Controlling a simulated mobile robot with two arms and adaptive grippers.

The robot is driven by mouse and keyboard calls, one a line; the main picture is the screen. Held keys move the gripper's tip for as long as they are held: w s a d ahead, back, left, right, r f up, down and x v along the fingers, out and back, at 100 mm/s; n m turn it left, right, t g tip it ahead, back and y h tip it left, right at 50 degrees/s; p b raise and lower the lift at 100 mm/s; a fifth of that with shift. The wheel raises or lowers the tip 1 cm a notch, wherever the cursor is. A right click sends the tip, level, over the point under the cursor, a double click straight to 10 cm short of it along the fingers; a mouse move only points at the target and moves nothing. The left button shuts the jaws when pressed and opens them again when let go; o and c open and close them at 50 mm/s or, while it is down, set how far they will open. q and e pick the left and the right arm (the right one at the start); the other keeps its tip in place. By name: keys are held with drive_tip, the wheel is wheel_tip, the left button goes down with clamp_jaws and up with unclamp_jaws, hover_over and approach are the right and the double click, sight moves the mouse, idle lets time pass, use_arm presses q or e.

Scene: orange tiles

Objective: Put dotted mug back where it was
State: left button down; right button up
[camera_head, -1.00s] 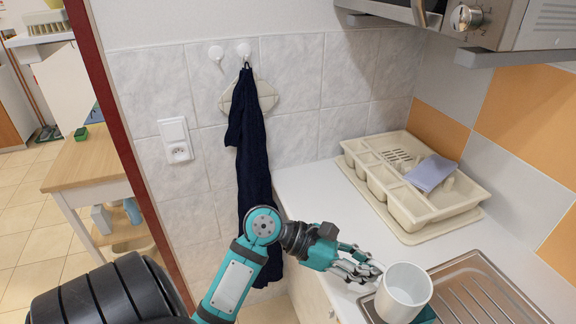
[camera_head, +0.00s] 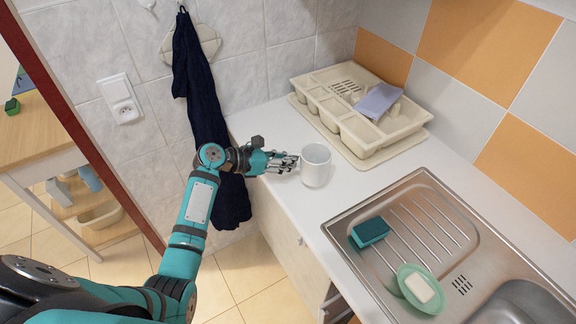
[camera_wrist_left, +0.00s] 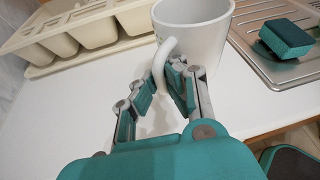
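My left gripper (camera_head: 287,162) is at the mug's left side. In the left wrist view the fingers (camera_wrist_left: 165,80) close in on the handle from both sides. I cannot tell whether the mug's base touches the counter. My right gripper is not in view.
A cream cutlery tray (camera_head: 345,122) with a grey-blue cloth (camera_head: 379,101) stands behind the mug. The steel sink (camera_head: 452,208) is at right, with a green sponge (camera_head: 370,232) and a soap dish (camera_head: 408,294). A dark towel (camera_head: 203,95) hangs at left. The counter in front is clear.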

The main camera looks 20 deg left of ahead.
use_arm(q)
drive_tip(key=shift+w+f, duration=0.1)
drive_tip(key=shift+w, duration=0.15)
drive_tip(key=shift+a+f, duration=0.1)
drive_tip(key=shift+f, duration=1.55)
drive_tip(key=c, duration=1.5)
unclamp_jaws()
drive_tip(key=shift+s+f, duration=0.1)
drive_tip(key=shift+f, duration=0.05)
